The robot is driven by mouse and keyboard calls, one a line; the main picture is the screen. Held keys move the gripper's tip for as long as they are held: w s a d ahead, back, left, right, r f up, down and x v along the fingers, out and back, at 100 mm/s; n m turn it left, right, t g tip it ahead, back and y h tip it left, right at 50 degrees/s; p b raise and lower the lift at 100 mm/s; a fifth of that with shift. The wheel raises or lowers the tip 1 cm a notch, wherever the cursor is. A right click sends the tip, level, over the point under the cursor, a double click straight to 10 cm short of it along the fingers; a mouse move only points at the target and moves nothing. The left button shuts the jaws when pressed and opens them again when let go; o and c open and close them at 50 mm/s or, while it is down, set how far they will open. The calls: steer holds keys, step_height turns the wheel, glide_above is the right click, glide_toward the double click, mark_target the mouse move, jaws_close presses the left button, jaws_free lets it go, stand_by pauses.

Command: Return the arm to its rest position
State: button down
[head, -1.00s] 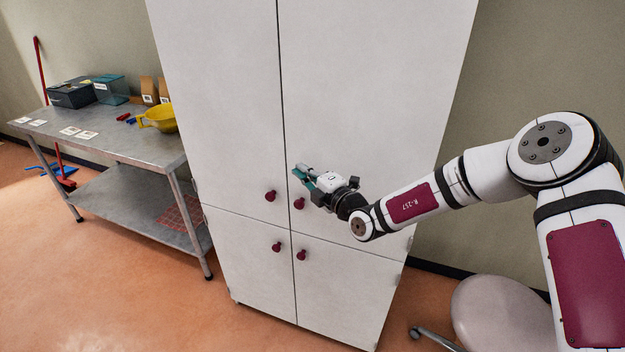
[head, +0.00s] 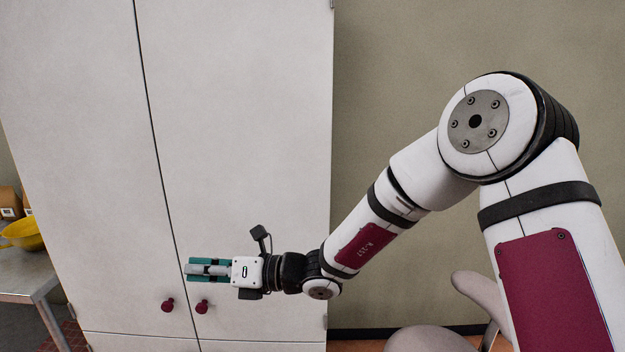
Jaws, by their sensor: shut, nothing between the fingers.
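My gripper (head: 192,269) is at the lower left of centre in the head view, with its teal-edged fingers pointing left. It is shut and empty. It appears in front of the white cabinet (head: 245,130), above the two dark red knobs (head: 202,306); I cannot tell how far it is from the doors. My arm reaches from the right side down to the gripper, bent at the large white joint. The cabinet's upper doors are closed.
A metal table (head: 22,274) with a yellow bowl (head: 24,234) and small brown boxes (head: 10,202) stands at the far left edge. A pale chair (head: 430,340) is at the bottom, partly hidden by my arm. Bare wall is behind the arm.

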steer(key=s+d+r+n+g+h, duration=0.35)
steer(key=s+d+n+h, duration=0.25)
steer(key=s+d+n, duration=0.75)
steer(key=s+d+r+n+t+h, duration=0.1)
steer(key=s+d+n+t+h, duration=0.1)
steer(key=d, duration=0.7)
steer(key=s+d+r+n+t+h, duration=0.2)
steer(key=s+d+n+h, duration=0.1)
steer(key=d+n+h, duration=0.2)
steer(key=s+d+r+n+t+h+b, duration=0.1)
steer(key=s+d+r+n+t+h, duration=0.1)
steer(key=d+n, duration=0.5)
steer(key=s+d+h, duration=0.1)
steer(key=d, duration=0.5)
steer(key=shift+s+d+t+h, duration=0.25)
steer(key=shift+d+t+h, duration=0.05)
steer(key=shift+t+h, duration=0.1)
steer(key=shift+r, duration=0.15)
